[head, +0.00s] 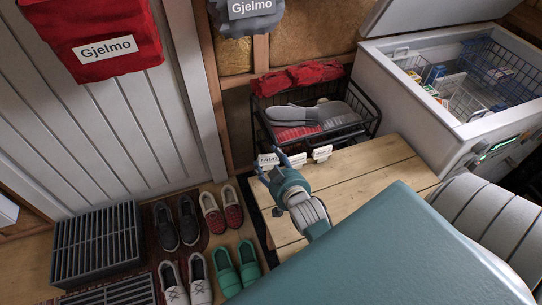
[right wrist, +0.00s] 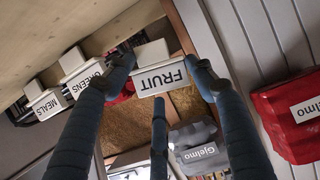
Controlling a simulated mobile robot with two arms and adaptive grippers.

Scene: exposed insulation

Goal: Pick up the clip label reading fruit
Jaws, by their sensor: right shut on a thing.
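The white clip label reading FRUIT (head: 268,160) is at the far left edge of the wooden tabletop (head: 345,185). In the right wrist view the FRUIT label (right wrist: 162,77) sits between my fingertips. My right gripper (head: 272,165) is shut on it; it also shows in the right wrist view (right wrist: 163,80). Two similar labels stand to its right: GREENS (right wrist: 83,78) and MEALS (right wrist: 47,105). In the head view they are the middle label (head: 297,160) and the right label (head: 322,153). My left gripper is not in view.
A black wire basket (head: 370,115) with shoes and red cloth stands behind the tabletop. An open white chest freezer (head: 400,120) is at the right. Several shoes (head: 222,215) and a grey grated box (head: 100,240) are on the floor at the left. Red (head: 100,45) and grey (head: 245,15) Gjelmo bags hang above.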

